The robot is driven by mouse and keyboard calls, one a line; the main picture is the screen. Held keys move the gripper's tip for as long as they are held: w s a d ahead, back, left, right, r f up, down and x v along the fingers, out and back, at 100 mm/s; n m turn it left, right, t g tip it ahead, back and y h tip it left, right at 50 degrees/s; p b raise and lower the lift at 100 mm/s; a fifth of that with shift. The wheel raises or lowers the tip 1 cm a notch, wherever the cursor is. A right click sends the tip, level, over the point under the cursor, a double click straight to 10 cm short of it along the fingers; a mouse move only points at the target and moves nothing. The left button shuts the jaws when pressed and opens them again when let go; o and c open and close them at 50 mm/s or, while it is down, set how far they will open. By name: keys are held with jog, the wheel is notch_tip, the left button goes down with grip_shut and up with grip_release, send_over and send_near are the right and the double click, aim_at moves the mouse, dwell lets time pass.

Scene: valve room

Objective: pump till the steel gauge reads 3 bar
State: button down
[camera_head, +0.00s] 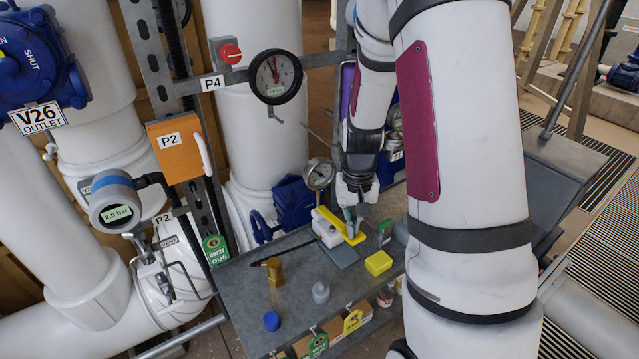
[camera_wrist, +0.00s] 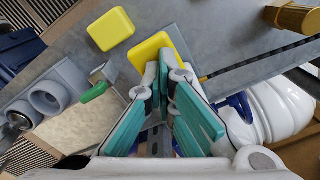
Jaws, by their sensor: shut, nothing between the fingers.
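The steel gauge (camera_head: 319,174) is a small round dial standing behind the white pump body (camera_head: 327,228) on the grey bench. Its needle is too small to read. A yellow lever (camera_head: 340,226) slants across the top of the pump. My gripper (camera_head: 352,222) is shut and empty, pointing down at the lever, near its middle in the head view. In the wrist view the shut fingertips (camera_wrist: 164,66) are at a yellow bar (camera_wrist: 155,46), seemingly the lever. I cannot tell whether they touch it. My arm hides some of the bench's right side.
On the bench (camera_head: 240,300) are a yellow block (camera_head: 378,262), a brass fitting (camera_head: 274,271), a grey bottle (camera_head: 321,292) and a blue cap (camera_head: 271,321). A digital gauge (camera_head: 117,213) reads 2.0 bar at left. A black-rimmed dial (camera_head: 276,77) hangs by the P4 label.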

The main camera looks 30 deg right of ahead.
jog(key=shift+f+b, duration=0.4)
jog(key=shift+f, duration=0.8)
jog(key=shift+r+p, duration=1.3)
jog(key=shift+r, duration=1.3)
jog(key=shift+f, duration=0.1)
jog(key=shift+f+b, duration=0.95)
jog(key=shift+f, duration=1.6)
jog(key=shift+r+p, duration=1.2)
jog(key=shift+r, duration=1.45)
jog(key=shift+r+p, duration=0.8)
jog(key=shift+r, duration=1.2)
